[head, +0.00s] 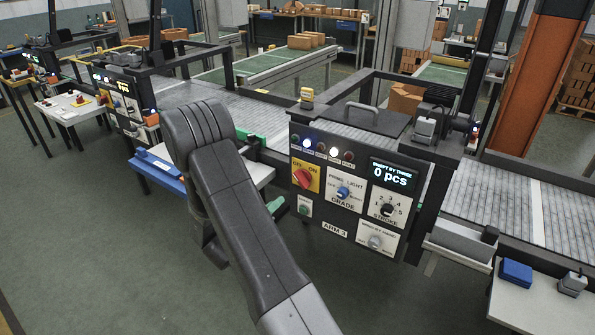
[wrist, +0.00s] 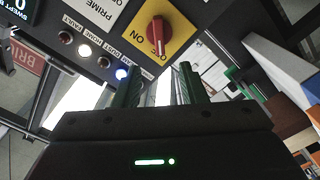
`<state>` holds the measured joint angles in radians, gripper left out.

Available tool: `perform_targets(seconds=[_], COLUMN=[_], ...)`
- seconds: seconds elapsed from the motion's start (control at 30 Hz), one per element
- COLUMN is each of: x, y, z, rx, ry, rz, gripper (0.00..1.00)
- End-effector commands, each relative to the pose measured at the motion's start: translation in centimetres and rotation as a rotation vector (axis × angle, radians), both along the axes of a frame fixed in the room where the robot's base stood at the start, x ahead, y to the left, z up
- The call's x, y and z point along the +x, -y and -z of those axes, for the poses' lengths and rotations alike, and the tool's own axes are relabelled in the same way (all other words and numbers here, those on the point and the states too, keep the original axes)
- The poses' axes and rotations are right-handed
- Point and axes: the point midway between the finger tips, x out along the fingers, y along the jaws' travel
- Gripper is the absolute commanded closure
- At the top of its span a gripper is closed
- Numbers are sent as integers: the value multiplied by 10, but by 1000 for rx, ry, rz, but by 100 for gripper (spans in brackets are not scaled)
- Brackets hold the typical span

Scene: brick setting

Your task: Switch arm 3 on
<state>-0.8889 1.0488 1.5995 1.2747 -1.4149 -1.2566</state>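The arm 3 panel (head: 352,192) is a dark box with an "ARM 3" label, right of my arm in the head view. Its red rotary switch (head: 304,178) sits on a yellow OFF/ON plate at the panel's upper left. In the wrist view the red switch (wrist: 157,35) appears just beyond the fingertips, with its handle lined up towards OFF. My gripper (wrist: 158,80) has its two green fingers apart, with nothing held and no contact with the switch visible. In the head view my arm hides most of the gripper.
A row of lamps (head: 321,147) above the switch has a blue and a white one lit. The display (head: 392,174) reads 0 pcs. Other knobs (head: 344,193) and a green button (head: 304,208) are close by. A conveyor (head: 500,205) runs behind.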

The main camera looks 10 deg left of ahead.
Motion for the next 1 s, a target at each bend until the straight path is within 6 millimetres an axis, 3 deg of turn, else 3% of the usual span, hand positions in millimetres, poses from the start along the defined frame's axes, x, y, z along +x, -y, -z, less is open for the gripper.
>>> perform_targets(seconds=[0.17, 0.6, 0.8, 1.0], x=[19, 103, 124, 129], y=[8, 39, 46, 47], z=[-1, -2, 0, 0], rx=[-1, 2, 1, 1], ry=[0, 1, 0, 1], rz=[5, 4, 1, -1], gripper=[62, 62, 62, 62])
